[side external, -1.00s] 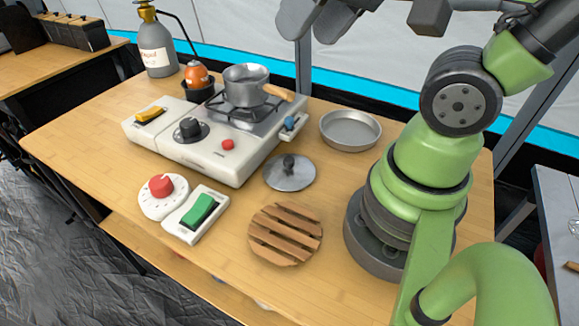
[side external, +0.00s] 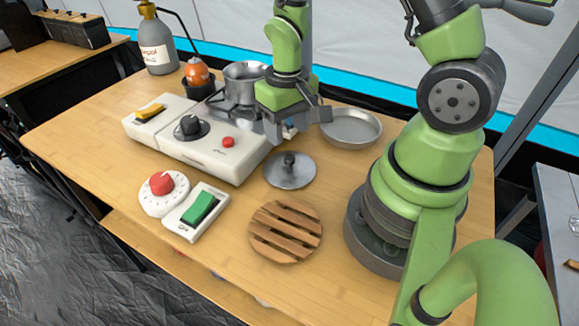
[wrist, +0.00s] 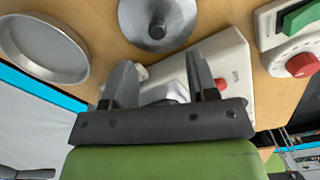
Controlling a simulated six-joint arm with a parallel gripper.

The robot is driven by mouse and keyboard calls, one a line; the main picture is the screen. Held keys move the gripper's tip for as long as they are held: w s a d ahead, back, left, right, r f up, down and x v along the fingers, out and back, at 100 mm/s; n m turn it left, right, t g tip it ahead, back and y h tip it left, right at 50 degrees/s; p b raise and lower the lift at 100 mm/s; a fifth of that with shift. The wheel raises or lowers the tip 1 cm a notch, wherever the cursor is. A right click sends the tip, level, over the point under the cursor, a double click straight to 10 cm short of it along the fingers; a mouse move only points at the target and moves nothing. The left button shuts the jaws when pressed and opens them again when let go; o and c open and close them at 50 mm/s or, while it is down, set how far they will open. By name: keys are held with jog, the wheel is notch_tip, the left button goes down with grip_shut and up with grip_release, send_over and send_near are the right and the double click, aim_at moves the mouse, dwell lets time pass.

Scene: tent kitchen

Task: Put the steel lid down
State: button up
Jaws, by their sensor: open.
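The steel lid (side external: 290,171) lies flat on the wooden table with its dark knob up, between the stove and the round wooden trivet. In the wrist view the lid (wrist: 158,20) is at the top, beyond my fingertips and apart from them. My gripper (side external: 298,134) is above the stove's right front corner, behind the lid and higher than it. In the wrist view my gripper (wrist: 160,76) has its two fingers spread with nothing held between them. The pot on the stove is partly hidden by my arm.
The white stove (side external: 215,150) and its pot (side external: 243,76) stand behind the lid. A shallow steel pan (side external: 352,127) is at the back right. The slatted trivet (side external: 285,230), a red-knobbed timer (side external: 163,193) and a green-switch box (side external: 198,212) are in front. Bare table surrounds the lid.

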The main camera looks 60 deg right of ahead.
aim_at(290, 157)
jog(key=shift+s+d+f, duration=0.1)
jog(key=shift+s+f, duration=0.05)
jog(key=shift+f, duration=3.8)
grip_shut()
